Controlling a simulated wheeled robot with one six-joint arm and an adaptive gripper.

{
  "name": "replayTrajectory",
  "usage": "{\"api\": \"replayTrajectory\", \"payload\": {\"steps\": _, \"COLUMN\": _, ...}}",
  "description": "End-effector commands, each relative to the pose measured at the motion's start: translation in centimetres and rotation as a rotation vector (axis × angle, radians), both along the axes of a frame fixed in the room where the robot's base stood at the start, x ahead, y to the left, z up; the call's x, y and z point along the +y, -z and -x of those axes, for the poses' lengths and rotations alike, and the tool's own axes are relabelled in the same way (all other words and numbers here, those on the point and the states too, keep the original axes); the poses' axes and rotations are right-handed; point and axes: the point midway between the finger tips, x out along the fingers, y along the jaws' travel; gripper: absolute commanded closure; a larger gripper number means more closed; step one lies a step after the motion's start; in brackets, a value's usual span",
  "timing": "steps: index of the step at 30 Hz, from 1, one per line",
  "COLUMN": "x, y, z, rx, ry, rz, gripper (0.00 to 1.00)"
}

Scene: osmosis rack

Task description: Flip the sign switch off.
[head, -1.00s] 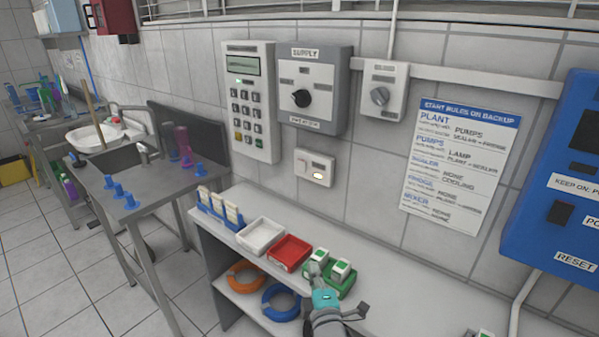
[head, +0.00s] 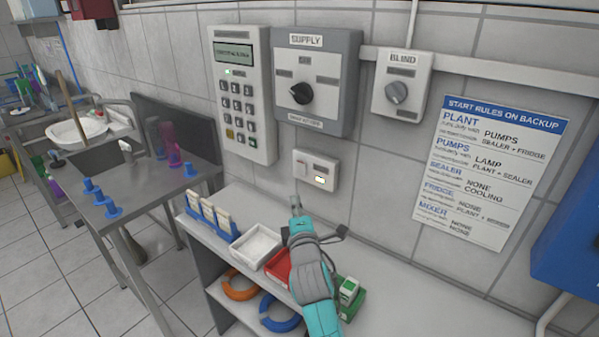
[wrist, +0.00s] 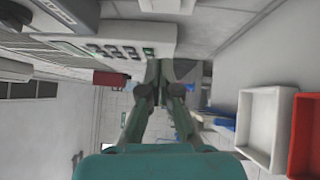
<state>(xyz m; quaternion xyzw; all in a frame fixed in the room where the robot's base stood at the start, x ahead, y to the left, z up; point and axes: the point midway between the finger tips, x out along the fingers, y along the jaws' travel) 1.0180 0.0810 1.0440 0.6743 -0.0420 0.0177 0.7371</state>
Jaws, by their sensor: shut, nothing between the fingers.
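A small white wall switch plate (head: 315,171) sits below the SUPPLY box in the head view. It has a pale rocker on its left half and a lit yellowish indicator at lower right. No readable label shows on it, so I cannot tell for sure that it is the sign switch. My gripper (head: 295,202) is just below and left of the plate, in front of the wall and apart from the plate. Its fingers are shut and empty. In the wrist view the fingers (wrist: 166,76) point away from the camera, with the keypad panel (wrist: 105,48) at upper left.
The SUPPLY box (head: 307,82) with a black knob, the BLIND knob box (head: 402,84) and the keypad (head: 241,95) are on the wall around the plate. Below are a white tray (head: 256,246), a red tray (head: 278,268) and a blue rack (head: 205,228) on the bench.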

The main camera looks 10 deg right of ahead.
Motion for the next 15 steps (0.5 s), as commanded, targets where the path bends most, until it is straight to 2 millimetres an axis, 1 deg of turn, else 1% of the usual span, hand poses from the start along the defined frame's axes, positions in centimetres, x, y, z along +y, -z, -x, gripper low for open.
{"api": "replayTrajectory", "payload": {"steps": 5, "x": 0.0, "y": -0.2, "z": -1.2, "rx": -0.002, "ry": 0.000, "rz": -0.001, "gripper": 1.00}}
{"api": "replayTrajectory", "payload": {"steps": 8, "x": -0.1, "y": -0.4, "z": -2.7, "rx": -0.002, "ry": 0.000, "rz": -0.001, "gripper": 1.00}}
{"api": "replayTrajectory", "payload": {"steps": 15, "x": -0.3, "y": -0.7, "z": -7.0, "rx": 0.000, "ry": 0.001, "rz": -0.001, "gripper": 1.00}}
